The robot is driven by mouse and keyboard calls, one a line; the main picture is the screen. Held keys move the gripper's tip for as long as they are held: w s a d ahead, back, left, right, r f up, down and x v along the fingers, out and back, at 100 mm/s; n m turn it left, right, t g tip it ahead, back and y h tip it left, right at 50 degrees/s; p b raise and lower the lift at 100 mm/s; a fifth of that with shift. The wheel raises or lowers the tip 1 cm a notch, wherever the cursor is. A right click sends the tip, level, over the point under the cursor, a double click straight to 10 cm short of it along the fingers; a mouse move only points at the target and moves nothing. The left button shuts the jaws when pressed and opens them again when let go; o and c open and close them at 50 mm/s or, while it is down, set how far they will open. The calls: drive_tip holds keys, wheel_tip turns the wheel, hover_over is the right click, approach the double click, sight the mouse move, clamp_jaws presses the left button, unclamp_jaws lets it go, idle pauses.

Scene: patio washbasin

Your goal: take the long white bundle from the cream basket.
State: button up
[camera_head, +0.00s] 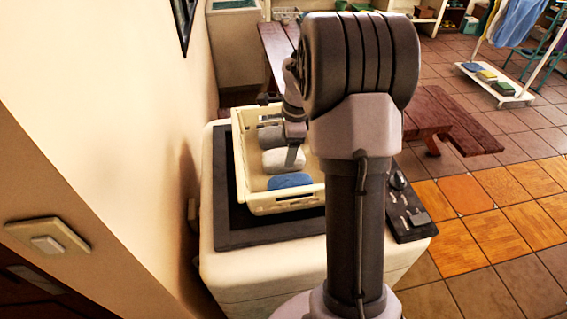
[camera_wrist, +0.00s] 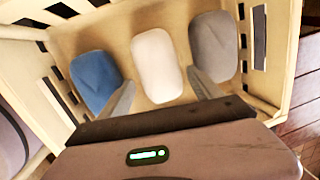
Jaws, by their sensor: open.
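The cream basket (camera_head: 241,172) stands on a dark mat on the white counter, and its rim and slotted walls fill the wrist view (camera_wrist: 272,58). Inside lie three bundles in a row. The white bundle (camera_wrist: 156,66) is in the middle and also shows in the head view (camera_head: 280,162). A blue bundle (camera_wrist: 95,80) lies to its left in the wrist view and a grey bundle (camera_wrist: 214,45) to its right. My gripper (camera_wrist: 160,95) is open, its two fingers pointing into the basket on either side of the white bundle's near end. Whether the fingers touch it, I cannot tell.
The dark mat (camera_head: 228,238) lies under the basket on the white counter (camera_head: 262,280). A dark panel (camera_head: 410,212) with small fittings is at the counter's right. The wall (camera_head: 120,130) is close on the left. A wooden bench (camera_head: 455,122) stands behind at the right.

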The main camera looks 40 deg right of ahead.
sight(285, 154)
drive_tip(key=f, duration=0.1)
drive_tip(key=f+b, duration=0.1)
drive_tip(key=f, duration=0.1)
drive_tip(key=w+f, duration=0.1)
drive_tip(key=f, duration=0.1)
drive_tip(key=shift+a+b, duration=0.3)
drive_tip(key=shift+s+r, duration=0.1)
drive_tip(key=shift+c, duration=0.8)
drive_tip(key=c, duration=1.1)
